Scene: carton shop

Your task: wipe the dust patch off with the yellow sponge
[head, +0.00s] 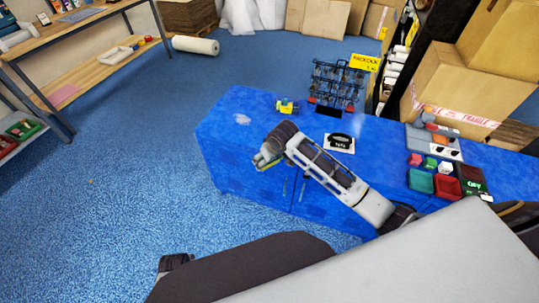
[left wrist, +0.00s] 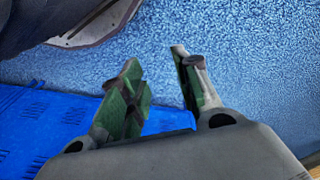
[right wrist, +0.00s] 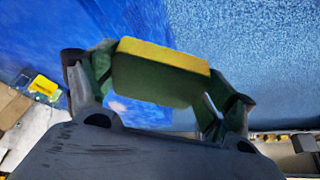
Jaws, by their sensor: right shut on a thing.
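The yellow sponge (right wrist: 163,56) with its green side is held between the fingers of my right gripper (right wrist: 162,78). In the head view the right gripper (head: 266,158) is over the front left part of the blue counter (head: 225,150), and little of the sponge shows. The pale dust patch (head: 242,119) lies on the counter's left end, behind and to the left of that gripper. In the right wrist view a pale spot shows below the sponge, partly hidden. My left gripper (left wrist: 157,72) is open and empty, above the blue floor and beside the counter.
On the counter are a small yellow item (head: 287,106), a dark wire rack (head: 337,84), a white card with a black print (head: 339,142) and several coloured bins (head: 447,186) at the right. Cartons (head: 455,90) stand behind. The floor at left is free.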

